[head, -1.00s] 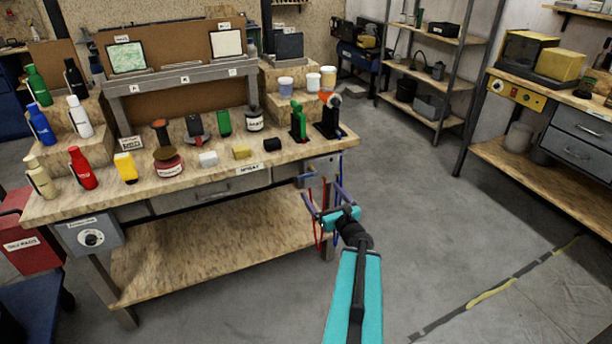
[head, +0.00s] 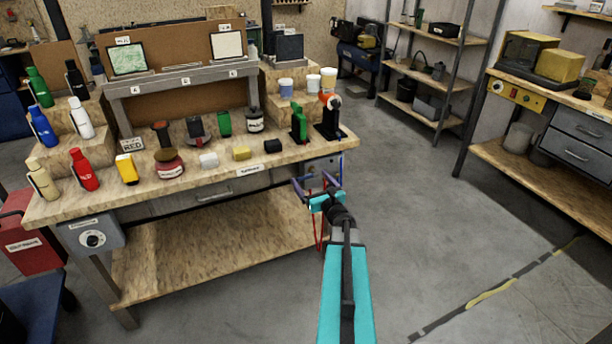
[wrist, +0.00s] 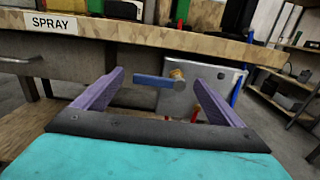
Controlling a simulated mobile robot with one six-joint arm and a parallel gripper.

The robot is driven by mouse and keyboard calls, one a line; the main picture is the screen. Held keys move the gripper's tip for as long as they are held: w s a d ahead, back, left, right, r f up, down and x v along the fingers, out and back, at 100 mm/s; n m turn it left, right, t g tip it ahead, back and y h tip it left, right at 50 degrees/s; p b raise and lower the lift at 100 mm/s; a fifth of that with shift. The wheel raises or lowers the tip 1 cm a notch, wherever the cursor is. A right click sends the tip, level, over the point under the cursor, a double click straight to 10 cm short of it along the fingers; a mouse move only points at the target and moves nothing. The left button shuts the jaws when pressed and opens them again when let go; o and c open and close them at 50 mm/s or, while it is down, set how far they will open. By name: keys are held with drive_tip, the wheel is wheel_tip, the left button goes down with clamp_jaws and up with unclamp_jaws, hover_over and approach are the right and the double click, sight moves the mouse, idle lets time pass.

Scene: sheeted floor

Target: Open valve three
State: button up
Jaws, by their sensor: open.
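A blue valve lever (wrist: 152,81) with a brass fitting (wrist: 177,73) is mounted on a grey panel (wrist: 208,92) under the workbench top. The lever lies about level in the wrist view. My gripper (wrist: 158,80) is open, with its purple fingers spread to either side of the lever in the picture. I see no contact, and the remaining distance cannot be told. In the head view my gripper (head: 317,182) is below the bench's right front corner and covers most of the valve area. No number for the valve is readable.
The wooden workbench top (wrist: 150,32) juts out above the lever, with a SPRAY label (wrist: 50,22) on its edge. Red (head: 319,232) and blue hoses hang near the panel. Bottles and jars crowd the bench top. The floor to the right is clear.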

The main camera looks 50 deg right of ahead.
sight(307, 176)
drive_tip(key=shift+x, duration=1.9)
drive_tip(key=c, duration=1.4)
drive_tip(key=shift+a, duration=0.15)
drive_tip(key=shift+c, duration=0.6)
